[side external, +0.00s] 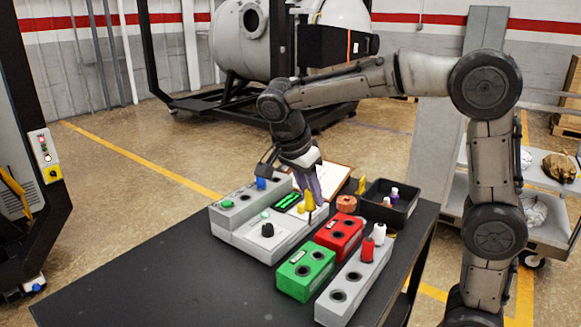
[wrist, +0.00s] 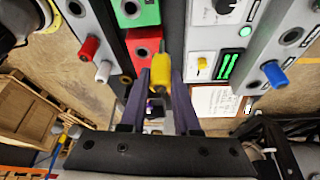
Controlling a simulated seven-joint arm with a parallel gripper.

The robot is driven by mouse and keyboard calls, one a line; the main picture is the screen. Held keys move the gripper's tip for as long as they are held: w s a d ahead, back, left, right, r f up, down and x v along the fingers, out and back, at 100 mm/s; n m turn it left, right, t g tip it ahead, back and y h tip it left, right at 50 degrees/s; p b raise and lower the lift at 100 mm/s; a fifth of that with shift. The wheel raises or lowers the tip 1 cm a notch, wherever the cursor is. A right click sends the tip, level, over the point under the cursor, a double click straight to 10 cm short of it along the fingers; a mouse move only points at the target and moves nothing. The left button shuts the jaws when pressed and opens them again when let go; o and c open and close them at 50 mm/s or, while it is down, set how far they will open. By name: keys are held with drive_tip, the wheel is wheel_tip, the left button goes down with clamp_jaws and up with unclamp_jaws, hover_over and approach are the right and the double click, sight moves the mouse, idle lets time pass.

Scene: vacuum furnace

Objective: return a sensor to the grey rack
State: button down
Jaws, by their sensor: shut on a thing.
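My gripper (side external: 312,187) is shut on a yellow sensor (side external: 309,201) above the middle of the table. In the wrist view the yellow sensor (wrist: 160,72) sits between the two dark fingers. One long grey rack (side external: 349,288) stands at the front right, holding a red sensor (side external: 367,249) and a white sensor (side external: 379,232), with open holes nearer the front. Another grey rack (side external: 238,212) at the back left holds a green sensor (side external: 227,204) and a blue sensor (side external: 261,184). The held sensor is apart from both racks.
A green block (side external: 307,273) and red block (side external: 339,235) with holes stand between the front rack and a grey instrument box (side external: 267,243) with a knob and green screen. A black bin (side external: 401,213) holds small items. The table's front left (side external: 150,270) is bare.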

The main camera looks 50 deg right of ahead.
drive_tip(key=s+a+f+n, duration=0.1)
drive_tip(key=s+a, duration=0.1)
drive_tip(key=s, duration=0.4)
drive_tip(key=s+a+f+n, duration=0.1)
drive_tip(key=s+a, duration=0.1)
drive_tip(key=s, duration=0.5)
drive_tip(key=shift+a+f+t, duration=0.2)
drive_tip(key=shift+a+t, duration=0.2)
drive_tip(key=shift+s+f, duration=0.1)
drive_tip(key=shift+f, duration=0.55)
idle(0.3)
drive_tip(key=shift+f, duration=0.35)
drive_tip(key=shift+f, duration=1.1)
drive_tip(key=shift+f, duration=0.3)
drive_tip(key=shift+f, duration=0.2)
idle(0.7)
drive_tip(key=c, duration=0.6)
unclamp_jaws()
